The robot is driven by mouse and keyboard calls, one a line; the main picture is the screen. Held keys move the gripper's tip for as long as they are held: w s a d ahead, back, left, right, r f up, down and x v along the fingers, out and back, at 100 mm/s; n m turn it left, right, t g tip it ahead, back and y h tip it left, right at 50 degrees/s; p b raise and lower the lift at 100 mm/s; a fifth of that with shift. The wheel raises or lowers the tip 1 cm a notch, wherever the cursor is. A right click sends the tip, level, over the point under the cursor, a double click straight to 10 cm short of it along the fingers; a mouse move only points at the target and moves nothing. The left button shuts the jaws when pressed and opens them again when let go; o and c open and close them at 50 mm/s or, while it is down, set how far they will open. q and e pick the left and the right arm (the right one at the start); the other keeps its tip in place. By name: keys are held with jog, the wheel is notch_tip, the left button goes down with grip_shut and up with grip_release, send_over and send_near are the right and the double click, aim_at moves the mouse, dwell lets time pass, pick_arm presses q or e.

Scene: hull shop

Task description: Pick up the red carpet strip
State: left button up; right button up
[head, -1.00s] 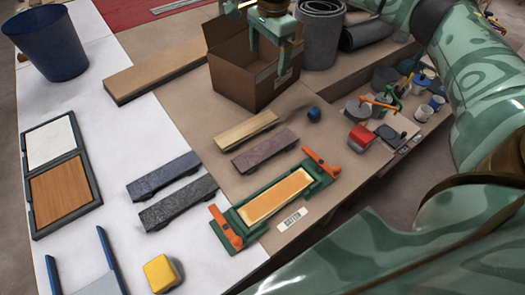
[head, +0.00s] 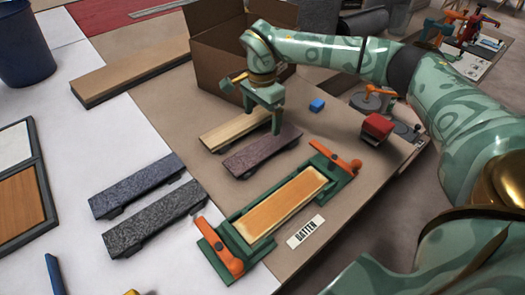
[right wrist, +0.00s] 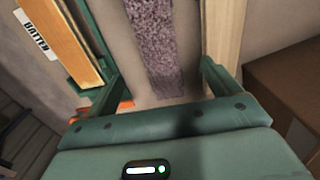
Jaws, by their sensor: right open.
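The dull purplish-red carpet strip (head: 264,152) lies on the brown bench top, beside a pale wooden strip (head: 235,130). My right gripper (head: 262,118) hangs over these two strips, pointing down, open and empty. In the right wrist view the speckled red strip (right wrist: 155,45) runs between the two spread fingers (right wrist: 160,78), with the pale strip (right wrist: 226,45) by the right finger. I cannot tell the exact height of the fingers above the strip. My left gripper is not in view.
A green fixture with orange clamps (head: 222,247) holds a yellowish batten (head: 284,203) in front. A cardboard box (head: 215,65) stands behind my gripper. Two dark grey-blue strips (head: 137,186) lie on the left.

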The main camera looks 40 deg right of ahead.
jog(key=b, duration=0.1)
send_over(265, 146)
jog(key=f, duration=0.4)
jog(key=shift+w+a+f, duration=0.15)
jog(key=shift+a+f, duration=0.15)
jog(key=shift+a, duration=0.1)
jog(key=f+b, duration=0.1)
jog(key=f, duration=0.1)
jog(key=f+b, duration=0.2)
jog(key=f, duration=0.1)
jog(key=shift+d+f, duration=0.3)
jog(key=shift+d, duration=0.05)
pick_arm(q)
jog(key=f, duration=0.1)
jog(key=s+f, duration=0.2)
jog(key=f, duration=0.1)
pick_arm(e)
jog(key=shift+s+r, duration=0.2)
jog(key=c, duration=1.1)
